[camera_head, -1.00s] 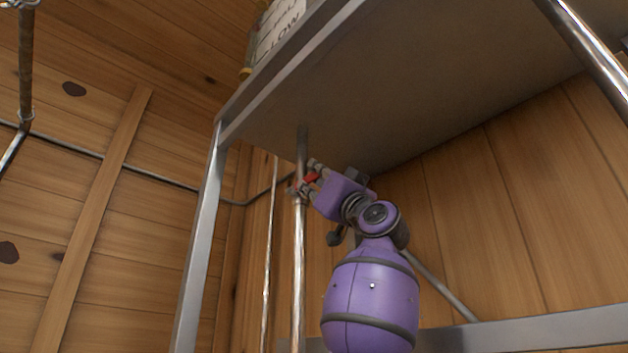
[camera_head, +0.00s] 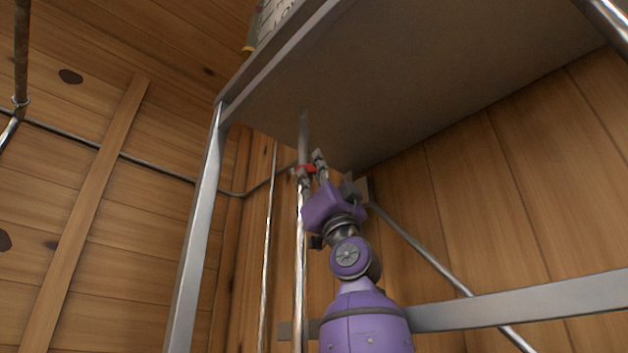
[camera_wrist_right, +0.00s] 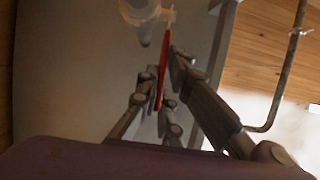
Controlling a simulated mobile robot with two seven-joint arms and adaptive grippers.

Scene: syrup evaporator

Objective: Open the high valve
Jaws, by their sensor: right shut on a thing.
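The high valve has a red handle (camera_head: 306,169) on a vertical metal pipe (camera_head: 299,250), just below the large grey pan. My right gripper (camera_head: 313,167) points up at it from below, shut on the red handle, with its fingers beside the pipe. In the right wrist view the thin red handle (camera_wrist_right: 164,62) stands edge-on between the fingers (camera_wrist_right: 163,95), next to a pale valve body (camera_wrist_right: 146,14). The fingers partly hide the handle's lower end. My left gripper is not in view.
The grey pan (camera_head: 400,80) hangs over the gripper on a metal frame with an upright leg (camera_head: 203,230). A thinner pipe (camera_head: 267,240) runs left of the valve pipe. A crossbar (camera_head: 520,300) and diagonal brace (camera_head: 425,252) lie to the right, before the wooden wall.

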